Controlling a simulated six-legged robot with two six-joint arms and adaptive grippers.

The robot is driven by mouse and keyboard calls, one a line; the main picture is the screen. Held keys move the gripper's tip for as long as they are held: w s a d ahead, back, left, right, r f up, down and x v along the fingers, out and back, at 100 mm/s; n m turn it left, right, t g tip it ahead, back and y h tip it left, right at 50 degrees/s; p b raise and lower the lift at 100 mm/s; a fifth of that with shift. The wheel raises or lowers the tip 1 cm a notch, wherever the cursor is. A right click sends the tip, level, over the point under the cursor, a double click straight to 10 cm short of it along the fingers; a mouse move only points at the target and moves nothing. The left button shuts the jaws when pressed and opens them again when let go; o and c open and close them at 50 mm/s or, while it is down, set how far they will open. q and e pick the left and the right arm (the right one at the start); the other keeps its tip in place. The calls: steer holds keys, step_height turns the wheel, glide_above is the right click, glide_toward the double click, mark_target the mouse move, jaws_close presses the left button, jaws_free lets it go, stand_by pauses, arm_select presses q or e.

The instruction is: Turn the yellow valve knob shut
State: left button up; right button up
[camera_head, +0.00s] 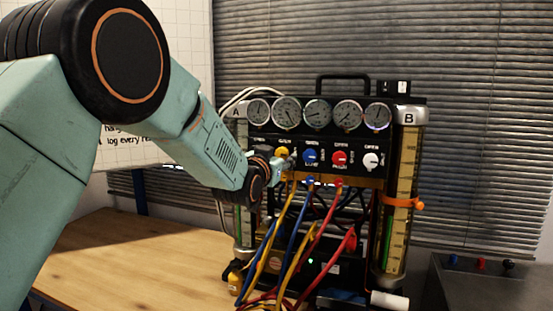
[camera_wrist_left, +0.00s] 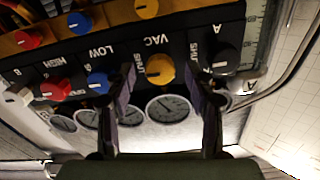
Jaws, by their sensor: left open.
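The yellow valve knob (camera_head: 282,152) sits on the black panel of the gauge rig, at the left of a row of knobs; my left gripper partly covers it in the head view. In the left wrist view, which sees the panel upside down, the yellow knob (camera_wrist_left: 160,69) shows between the fingers, under a VAC label. My left gripper (camera_head: 287,164) is at the panel front. In the wrist view, its two fingers (camera_wrist_left: 162,84) are spread on either side of the knob, with visible gaps. I cannot tell how far they are from the panel. My right gripper is out of view.
Blue (camera_head: 311,156), red (camera_head: 340,158) and white (camera_head: 371,160) knobs are right of the yellow one. Round gauges (camera_head: 317,113) are above; coloured hoses (camera_head: 300,230) hang below. A black knob (camera_wrist_left: 223,57) is near one finger. The wooden table (camera_head: 130,260) is bare at left.

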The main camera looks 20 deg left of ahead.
arm_select(q)
steer(key=s, duration=1.2)
steer(key=shift+a, duration=0.2)
steer(key=s+f+n+g+b, duration=0.1)
steer(key=s+f+g, duration=0.3)
steer(key=f, duration=0.8)
steer(key=s+f+n+g+b, duration=0.1)
steer(key=s+f+g, duration=0.1)
steer(key=s+f, duration=0.65)
steer(key=s+f+g+b, duration=0.1)
steer(key=s+f+g, duration=0.25)
steer(key=f, duration=1.15)
steer(key=s+f+g+b, duration=0.2)
steer(key=s+f+g, duration=0.2)
steer(key=s+f, duration=0.6)
steer(key=s+f+g+b, duration=0.2)
steer(key=s+f+g, duration=0.2)
steer(key=s+f, duration=0.7)
steer(key=s, duration=0.7)
steer(key=shift+a+n+y, duration=0.2)
steer(key=shift+n+y, duration=0.1)
steer(key=shift+n, duration=0.1)
steer(key=shift+g, duration=0.25)
